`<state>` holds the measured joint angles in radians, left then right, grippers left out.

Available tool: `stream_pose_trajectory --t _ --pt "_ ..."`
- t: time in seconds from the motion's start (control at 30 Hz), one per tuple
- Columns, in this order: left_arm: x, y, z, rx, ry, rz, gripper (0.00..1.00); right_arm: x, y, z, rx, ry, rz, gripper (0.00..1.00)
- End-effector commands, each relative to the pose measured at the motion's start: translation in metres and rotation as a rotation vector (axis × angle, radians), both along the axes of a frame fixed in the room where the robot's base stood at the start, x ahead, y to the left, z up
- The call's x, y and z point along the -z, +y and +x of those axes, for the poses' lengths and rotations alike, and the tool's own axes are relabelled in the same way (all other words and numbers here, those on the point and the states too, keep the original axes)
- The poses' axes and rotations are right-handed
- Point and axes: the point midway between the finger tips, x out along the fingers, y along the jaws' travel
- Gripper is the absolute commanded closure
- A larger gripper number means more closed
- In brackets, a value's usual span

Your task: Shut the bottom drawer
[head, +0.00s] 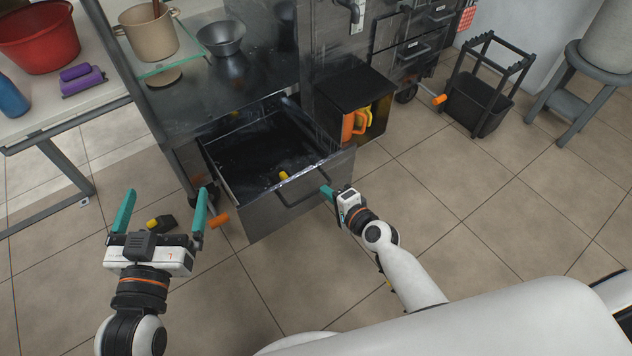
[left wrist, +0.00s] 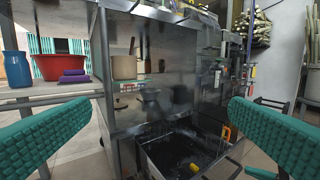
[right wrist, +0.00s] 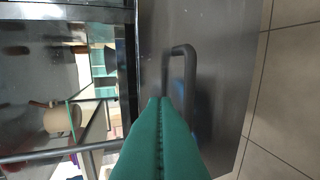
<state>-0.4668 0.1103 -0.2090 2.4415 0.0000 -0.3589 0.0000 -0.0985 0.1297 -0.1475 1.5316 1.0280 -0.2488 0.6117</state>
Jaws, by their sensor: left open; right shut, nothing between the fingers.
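The bottom drawer (head: 290,196) is a metal drawer pulled out of the steel cabinet, low near the floor. Its inside is dark, with a small yellow item (head: 283,176) at the front panel. A dark bar handle (head: 309,192) is on its front; the handle also shows in the right wrist view (right wrist: 190,75). My right gripper (head: 327,191) is shut and empty, its fingertips at the front panel beside the handle; I cannot tell whether they touch. My left gripper (head: 165,205) is open and empty, left of the drawer. The open drawer also shows in the left wrist view (left wrist: 150,157).
A side table with a red basin (head: 40,40) and purple item (head: 82,80) stands left. An open compartment with orange and yellow items (head: 355,122) is right of the drawer. A black bin (head: 478,105) and grey stool (head: 570,85) stand further right.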

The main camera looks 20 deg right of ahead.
Motion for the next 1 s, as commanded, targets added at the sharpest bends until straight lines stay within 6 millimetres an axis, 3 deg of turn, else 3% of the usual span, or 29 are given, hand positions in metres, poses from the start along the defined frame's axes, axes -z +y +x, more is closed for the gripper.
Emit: stream_pose_trajectory --t 0.1,0.33,1.0 --pt "-0.017 -0.003 0.0 0.007 -0.125 -0.033 0.0 0.008 0.007 0.018 0.0 -0.001 0.001 1.0" --pt "-0.036 -0.005 -0.003 0.014 -0.239 -0.063 0.0 0.006 0.016 0.047 0.001 0.0 -0.001 1.0" --pt "-0.045 -0.006 -0.006 0.017 -0.304 -0.081 0.0 0.006 0.022 0.06 -0.001 -0.002 -0.001 1.0"
